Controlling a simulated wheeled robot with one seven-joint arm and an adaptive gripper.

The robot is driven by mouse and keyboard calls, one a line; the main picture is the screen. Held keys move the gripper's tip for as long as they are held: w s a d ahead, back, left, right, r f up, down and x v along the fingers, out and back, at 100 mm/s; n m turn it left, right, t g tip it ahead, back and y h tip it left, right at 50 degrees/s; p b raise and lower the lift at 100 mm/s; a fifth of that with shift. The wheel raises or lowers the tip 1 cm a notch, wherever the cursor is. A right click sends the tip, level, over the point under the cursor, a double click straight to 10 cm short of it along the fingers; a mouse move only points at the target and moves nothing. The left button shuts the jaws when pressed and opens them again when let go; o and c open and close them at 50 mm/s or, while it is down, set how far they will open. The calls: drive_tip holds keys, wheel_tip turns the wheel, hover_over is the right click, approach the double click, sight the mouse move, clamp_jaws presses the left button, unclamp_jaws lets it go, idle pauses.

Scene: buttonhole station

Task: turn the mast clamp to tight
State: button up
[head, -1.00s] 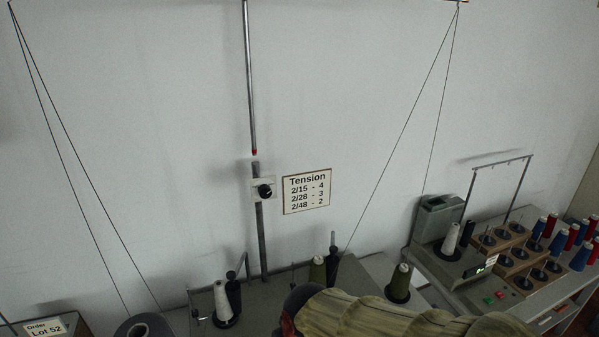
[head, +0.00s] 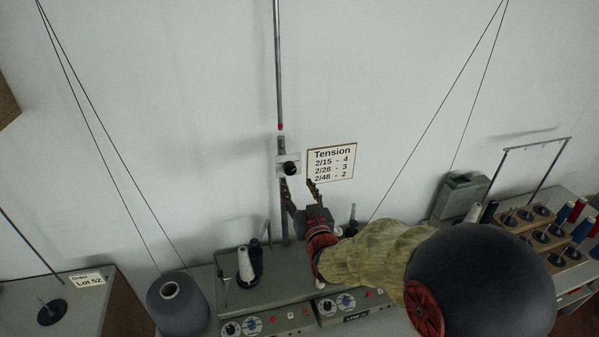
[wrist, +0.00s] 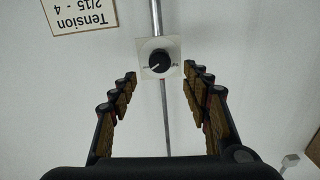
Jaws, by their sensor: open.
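The mast clamp is a black round knob (head: 291,168) on a small white plate (head: 283,158), fixed to the grey mast (head: 279,70). In the wrist view the knob (wrist: 160,61) shows a pale pointer line, and small marks on the plate beside it are too small to read. My gripper (head: 300,186) is open and empty, just below the knob in the head view. In the wrist view its two fingers (wrist: 166,77) stand apart on either side of the mast, with the knob beyond the tips, between them. Nothing touches the knob.
A Tension card (head: 331,162) hangs just right of the knob. Below stands a machine top (head: 262,290) with dials and a white cone (head: 245,264). A large grey cone (head: 178,304) stands at left. Threads run down from above on both sides.

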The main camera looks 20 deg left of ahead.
sight(291, 171)
drive_tip(key=shift+p+x, duration=1)
drive_tip(key=shift+x, duration=2.8)
drive_tip(key=shift+c, duration=1.2)
drive_tip(key=c, duration=0.9)
